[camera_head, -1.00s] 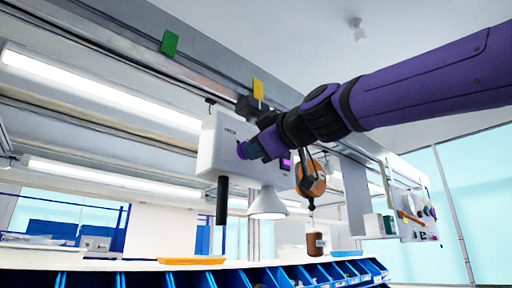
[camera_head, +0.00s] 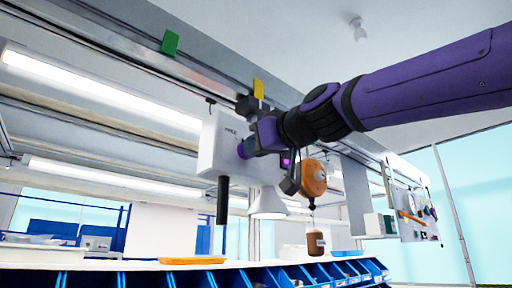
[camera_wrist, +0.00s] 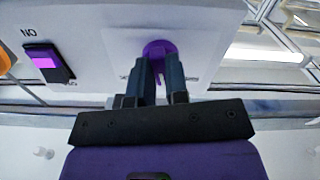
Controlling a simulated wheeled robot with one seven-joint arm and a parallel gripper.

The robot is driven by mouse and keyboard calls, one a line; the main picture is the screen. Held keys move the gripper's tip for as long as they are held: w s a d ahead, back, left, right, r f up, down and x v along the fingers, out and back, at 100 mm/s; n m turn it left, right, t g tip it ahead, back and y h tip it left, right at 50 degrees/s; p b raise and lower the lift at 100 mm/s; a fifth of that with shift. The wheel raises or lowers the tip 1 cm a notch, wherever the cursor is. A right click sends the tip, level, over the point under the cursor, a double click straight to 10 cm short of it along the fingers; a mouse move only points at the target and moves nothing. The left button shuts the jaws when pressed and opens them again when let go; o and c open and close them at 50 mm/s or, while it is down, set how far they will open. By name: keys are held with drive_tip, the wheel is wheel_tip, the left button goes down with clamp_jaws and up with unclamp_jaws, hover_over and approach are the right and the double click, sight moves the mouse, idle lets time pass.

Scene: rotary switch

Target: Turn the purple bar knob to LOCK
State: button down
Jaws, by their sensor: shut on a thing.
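The purple bar knob (camera_wrist: 160,49) is on the front of a white box. Its round base and part of its bar show between my fingers in the wrist view. In the head view the knob (camera_head: 242,151) shows at the box's right side, partly hidden by my gripper (camera_head: 250,147). My gripper (camera_wrist: 160,80) is shut on the knob, one finger on each side of the bar. The white box (camera_head: 214,150) hangs below an overhead rail. Small lettering near the knob is partly covered by the fingers and I cannot read it.
A lit purple rocker switch (camera_wrist: 47,61) marked ON sits left of the knob. An orange round balancer (camera_head: 313,178) with a hanging brown item (camera_head: 316,243) is close to my wrist. A lamp shade (camera_head: 267,204) and a black handle (camera_head: 222,202) hang below the box. Blue bins (camera_head: 195,278) line the bench.

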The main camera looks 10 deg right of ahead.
drive_tip(key=m, duration=1.1)
drive_tip(key=shift+a, duration=0.1)
drive_tip(key=shift+m, duration=0.4)
drive_tip(key=c, duration=1.1)
unclamp_jaws()
drive_tip(key=shift+s, duration=0.1)
drive_tip(key=v, duration=1)
drive_tip(key=shift+s+d, duration=0.3)
